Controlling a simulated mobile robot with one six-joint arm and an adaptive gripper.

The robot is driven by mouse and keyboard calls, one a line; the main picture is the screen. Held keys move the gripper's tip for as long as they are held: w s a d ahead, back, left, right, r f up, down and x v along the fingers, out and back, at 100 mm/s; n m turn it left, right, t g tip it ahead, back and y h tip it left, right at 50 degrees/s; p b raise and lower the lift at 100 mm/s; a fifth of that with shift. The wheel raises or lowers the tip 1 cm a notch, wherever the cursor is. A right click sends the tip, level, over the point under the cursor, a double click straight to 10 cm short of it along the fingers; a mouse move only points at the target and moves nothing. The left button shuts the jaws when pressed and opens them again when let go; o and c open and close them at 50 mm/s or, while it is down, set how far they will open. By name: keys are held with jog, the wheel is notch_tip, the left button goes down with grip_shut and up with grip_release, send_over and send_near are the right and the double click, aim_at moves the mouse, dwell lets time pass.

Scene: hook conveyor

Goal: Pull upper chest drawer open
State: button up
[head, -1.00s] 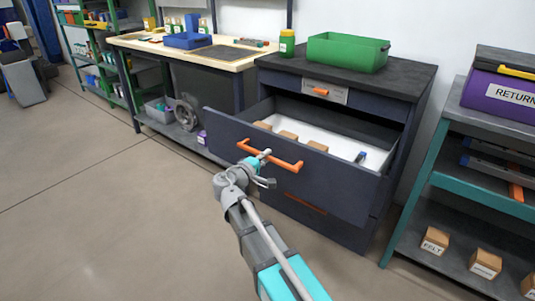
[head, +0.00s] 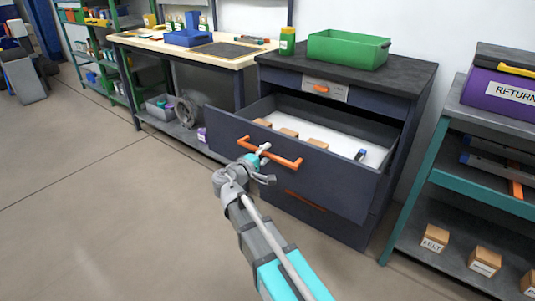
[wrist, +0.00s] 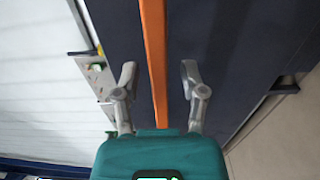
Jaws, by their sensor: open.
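The dark blue chest (head: 405,85) stands against the wall. Its large upper drawer (head: 350,186) is pulled far out, with a white bottom and several small brown boxes (head: 288,133) and a blue-and-white item (head: 360,155) inside. The orange bar handle (head: 285,159) crosses the drawer front.
A small labelled drawer with an orange handle (head: 321,88) and a lower shut drawer (head: 305,201) are on the same chest. A green bin (head: 347,50) stands on top. A shelf (head: 430,180) is at right, a workbench (head: 215,55) at left. The floor at left is clear.

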jog(key=v, duration=1.2)
dwell(0.6)
jog(key=s+d+f+m+g+y, duration=0.2)
jog(key=d+f+m+g, duration=0.35)
jog(key=d, duration=0.55)
jog(key=s+d+f+m+g+y, duration=0.2)
jog(key=d+f+g, duration=0.4)
jog(key=d+f, duration=0.4)
jog(key=s+d+f+m+g+y, duration=0.2)
jog(key=s+d+m+g+y, duration=0.1)
jog(key=s+d+y, duration=0.3)
notch_tip(320, 180, up, 37)
jog(key=p, duration=3.8)
jog(key=shift+s+a+y, duration=0.3)
jog(key=shift+s, duration=0.05)
